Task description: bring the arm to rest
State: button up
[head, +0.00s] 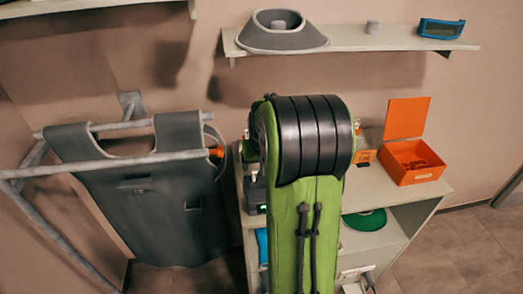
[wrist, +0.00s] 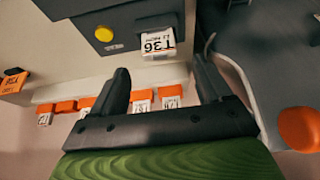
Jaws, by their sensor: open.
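My green arm with a black ribbed joint stands in the middle of the head view, in front of the cabinet. My gripper is hidden behind it there. In the wrist view my gripper (wrist: 163,82) shows its two dark fingers spread wide apart, with nothing held between them.
A grey apron (head: 150,190) hangs on a metal rack at left. A cabinet (head: 435,185) bears an open orange box (head: 410,165). A wall shelf (head: 370,42) above holds a grey collar (head: 281,38) and a blue device (head: 440,28). Floor shows clear at lower right.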

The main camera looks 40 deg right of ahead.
jog(key=p+v, duration=0.1)
jog(key=v, duration=1)
jog(key=shift+s+r, duration=0.15)
jog(key=shift+r, duration=0.05)
jog(key=shift+a, duration=0.1)
jog(key=s+a+r+n+t+y, duration=0.1)
jog(key=s+a+n, duration=0.1)
jog(key=a, duration=0.5)
jog(key=s+a+r+n, duration=0.1)
jog(key=s+a+r, duration=0.1)
jog(key=a, duration=0.4)
jog(key=s+a+f+n+y, duration=0.1)
jog(key=s+a+f+n, duration=0.1)
jog(key=s+a, duration=0.7)
jog(key=shift+s+a+f+n+t+y, duration=0.3)
jog(key=shift+s+a+f+n+t, duration=0.1)
jog(key=shift+s+n, duration=0.5)
jog(key=shift+d, duration=0.15)
